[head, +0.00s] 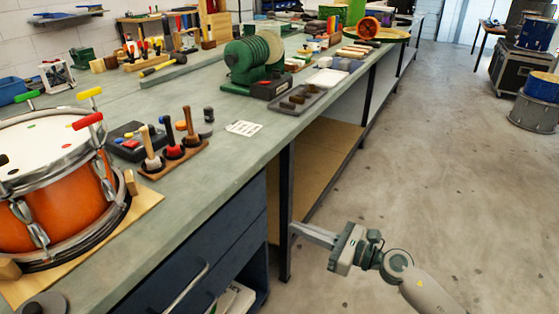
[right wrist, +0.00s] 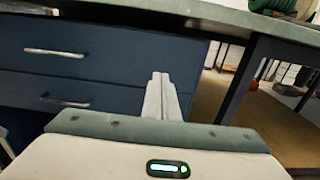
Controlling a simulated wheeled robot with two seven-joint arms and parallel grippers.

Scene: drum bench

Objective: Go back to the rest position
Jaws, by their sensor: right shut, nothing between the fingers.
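My right gripper (head: 296,230) is low in front of the bench, beside a dark bench leg in the head view, below the benchtop level. Its fingers point left toward the bench. In the right wrist view the two fingers (right wrist: 161,82) are together with nothing between them, in front of the dark blue drawers (right wrist: 95,65). My left gripper is not in view.
The green-grey bench (head: 225,160) runs from near left to the far back. An orange drum (head: 70,205), a wooden tool rack (head: 180,160), a grey tray (head: 310,97) and a green grinder (head: 240,60) stand on it.

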